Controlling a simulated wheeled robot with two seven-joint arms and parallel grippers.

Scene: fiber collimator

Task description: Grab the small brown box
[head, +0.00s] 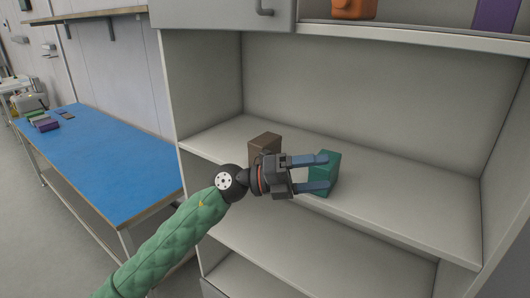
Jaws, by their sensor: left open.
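The small brown box (264,145) stands upright on the middle shelf (390,205) of the cabinet. Its lower right part is hidden behind my left gripper's body. My left gripper (325,173) is open, with its two fingers pointing right. The fingers are to the right of the brown box, in front of a teal box (332,166). The teal box shows between and behind the fingers; I cannot tell whether they touch it. My right gripper is not in view.
The cabinet's left side wall (203,70) stands beside the shelf. An orange object (354,8) and a purple object (495,15) sit on the upper shelf. The right of the middle shelf is clear. A blue-topped bench (95,160) with small items stands at left.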

